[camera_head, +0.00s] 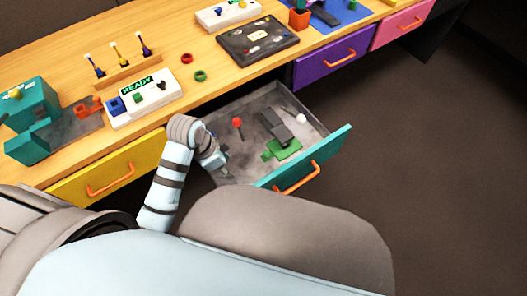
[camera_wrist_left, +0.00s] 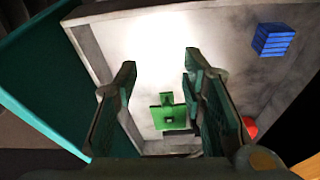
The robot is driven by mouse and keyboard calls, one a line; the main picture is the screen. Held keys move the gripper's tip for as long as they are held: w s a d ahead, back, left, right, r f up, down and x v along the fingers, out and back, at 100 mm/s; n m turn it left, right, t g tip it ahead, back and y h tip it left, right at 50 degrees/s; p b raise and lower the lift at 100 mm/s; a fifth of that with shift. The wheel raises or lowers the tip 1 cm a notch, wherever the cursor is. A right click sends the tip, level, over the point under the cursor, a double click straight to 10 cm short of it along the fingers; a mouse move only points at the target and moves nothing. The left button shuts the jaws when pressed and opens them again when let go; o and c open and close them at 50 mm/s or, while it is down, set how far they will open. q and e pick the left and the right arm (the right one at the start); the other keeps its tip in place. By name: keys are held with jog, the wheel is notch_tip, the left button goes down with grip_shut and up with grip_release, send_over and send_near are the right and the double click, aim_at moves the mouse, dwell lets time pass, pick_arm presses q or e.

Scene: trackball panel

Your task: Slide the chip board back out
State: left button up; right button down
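A green chip board (camera_head: 285,149) lies in the open teal drawer, next to a dark grey slotted block (camera_head: 277,126). I cannot tell how far it sits inside the block. In the left wrist view a green board with a small dark chip (camera_wrist_left: 168,113) shows beyond and between the fingers. My left gripper (camera_head: 222,171) reaches into the drawer's left front part, left of the board and apart from it. In the left wrist view its two fingers (camera_wrist_left: 159,66) are spread with nothing between them. My right gripper is not in view.
The drawer (camera_head: 337,147) also holds a red ball knob (camera_head: 237,122) and a white ball (camera_head: 301,119). A blue block (camera_wrist_left: 272,41) shows in the left wrist view. The drawer's front wall has an orange handle (camera_head: 297,178). The wooden desk (camera_head: 215,92) lies behind.

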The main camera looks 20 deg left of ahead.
aim_at(265, 153)
pick_arm(q)
jog(key=w+d+r+m+g+h, duration=0.2)
jog(key=w+d+r+m+h, duration=0.1)
jog(key=w+r+m, duration=0.6)
jog(key=shift+n+y, duration=0.3)
jog(key=shift+n, duration=0.3)
jog(key=b+x, duration=0.1)
jog(key=x, duration=0.4)
jog(key=w+b+x, duration=0.1)
jog(key=b+x, duration=0.1)
jog(key=x, duration=0.3)
jog(key=b+x, duration=0.1)
jog(key=x, duration=0.4)
jog(key=shift+w+f+b, duration=0.35)
jog(key=shift+w+b, duration=0.05)
jog(key=shift+c, duration=0.5)
grip_shut()
jog(key=shift+a, duration=0.1)
